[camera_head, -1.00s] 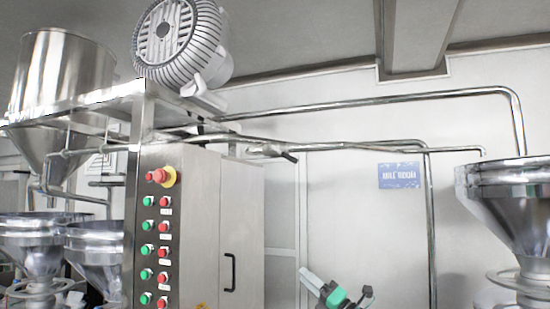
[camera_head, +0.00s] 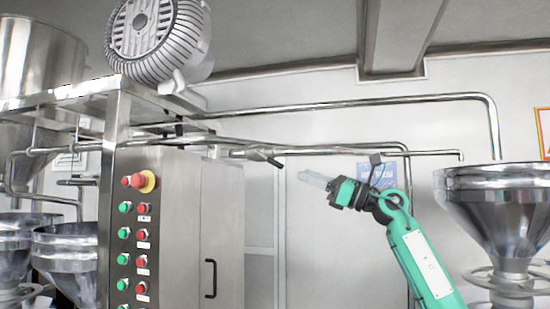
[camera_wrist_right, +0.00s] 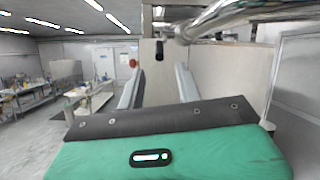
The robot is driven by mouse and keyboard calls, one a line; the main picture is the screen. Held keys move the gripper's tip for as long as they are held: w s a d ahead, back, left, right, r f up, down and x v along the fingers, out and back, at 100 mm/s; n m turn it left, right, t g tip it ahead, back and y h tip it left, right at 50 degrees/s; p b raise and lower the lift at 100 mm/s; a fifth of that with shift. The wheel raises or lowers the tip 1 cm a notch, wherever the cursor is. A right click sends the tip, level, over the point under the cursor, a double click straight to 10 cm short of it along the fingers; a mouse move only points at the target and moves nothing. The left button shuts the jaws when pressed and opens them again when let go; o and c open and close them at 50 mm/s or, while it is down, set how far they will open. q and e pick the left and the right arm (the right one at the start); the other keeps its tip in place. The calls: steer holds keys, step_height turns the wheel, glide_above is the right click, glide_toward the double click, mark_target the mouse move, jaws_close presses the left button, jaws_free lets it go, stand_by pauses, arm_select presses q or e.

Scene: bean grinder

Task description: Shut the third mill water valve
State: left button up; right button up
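A dark valve handle (camera_head: 268,159) sits on the metal pipe just right of the steel control cabinet, slanting down to the right. Whether it is the third mill water valve I cannot tell. My right gripper (camera_head: 302,176) is raised, its pale fingers pointing left, a little below and right of the handle and apart from it. In the right wrist view my gripper (camera_wrist_right: 159,75) has its two fingers spread with nothing between them. A small black part (camera_wrist_right: 158,48), perhaps the handle, shows ahead beyond the fingertips. My left gripper is not in view.
The steel cabinet (camera_head: 160,225) with red and green buttons stands at left. A steel hopper (camera_head: 500,205) stands at right. Long pipes (camera_head: 350,106) cross above my right arm. A blue sign (camera_head: 388,172) hangs on the wall behind it. The wall space below the handle is open.

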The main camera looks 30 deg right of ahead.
mark_target(276, 164)
steer(key=p+x, duration=0.4)
steer(key=x, duration=0.5)
steer(key=shift+a+r, duration=0.1)
steer(key=shift+r, duration=0.1)
steer(key=shift+w+a+p, duration=0.3)
steer(key=shift+p, duration=0.05)
jaws_close()
